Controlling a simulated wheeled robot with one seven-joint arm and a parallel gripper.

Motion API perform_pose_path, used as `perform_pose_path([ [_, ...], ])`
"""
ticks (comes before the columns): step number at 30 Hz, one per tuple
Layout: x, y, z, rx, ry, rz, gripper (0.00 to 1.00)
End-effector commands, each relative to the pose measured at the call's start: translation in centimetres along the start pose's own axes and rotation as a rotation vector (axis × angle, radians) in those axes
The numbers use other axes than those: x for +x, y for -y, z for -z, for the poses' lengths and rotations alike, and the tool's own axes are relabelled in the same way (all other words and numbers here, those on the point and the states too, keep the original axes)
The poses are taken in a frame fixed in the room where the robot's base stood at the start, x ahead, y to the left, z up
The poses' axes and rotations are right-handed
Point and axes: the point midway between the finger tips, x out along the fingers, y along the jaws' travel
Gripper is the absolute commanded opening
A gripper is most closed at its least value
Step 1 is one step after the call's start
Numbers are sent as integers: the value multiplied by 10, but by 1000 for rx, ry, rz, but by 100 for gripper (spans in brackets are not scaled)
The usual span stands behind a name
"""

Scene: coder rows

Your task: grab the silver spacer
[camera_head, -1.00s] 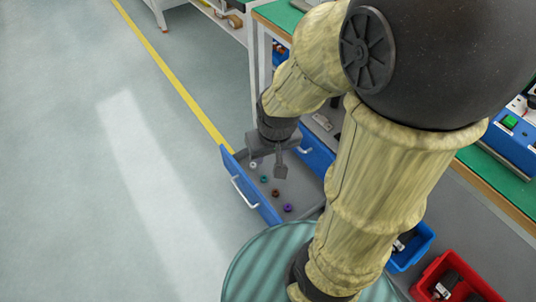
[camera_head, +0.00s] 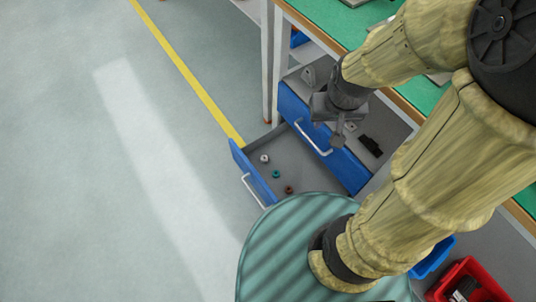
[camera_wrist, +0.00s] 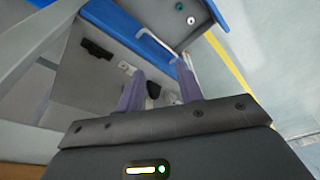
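The silver spacer (camera_head: 264,158) is a small pale ring on the floor of the open lower drawer (camera_head: 258,188), beside a teal ring (camera_head: 276,174) and a brown ring (camera_head: 289,189). The wrist view shows the pale spacer (camera_wrist: 191,20) near the teal ring (camera_wrist: 180,7) at the top. My gripper (camera_head: 338,139) is over the upper drawer (camera_head: 320,140), up and to the right of the spacer. In the wrist view my gripper (camera_wrist: 159,68) has its two fingers apart with nothing held between them.
The upper drawer is also open and holds a black part (camera_head: 370,146) and small grey pieces. The green bench top (camera_head: 335,22) is above. A red bin (camera_head: 468,272) and a blue bin (camera_head: 433,257) stand lower right. The floor at left is clear.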

Motion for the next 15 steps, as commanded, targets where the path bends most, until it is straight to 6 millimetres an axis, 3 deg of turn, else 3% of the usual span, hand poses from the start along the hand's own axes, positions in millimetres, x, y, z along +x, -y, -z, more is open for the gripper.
perform_pose_path([
  [5,0,0,0,0,0,0,38],
  [7,1,0,0,-1,1,0,52],
  [9,4,1,4,-8,4,1,56],
  [15,37,11,33,-71,43,4,56],
])
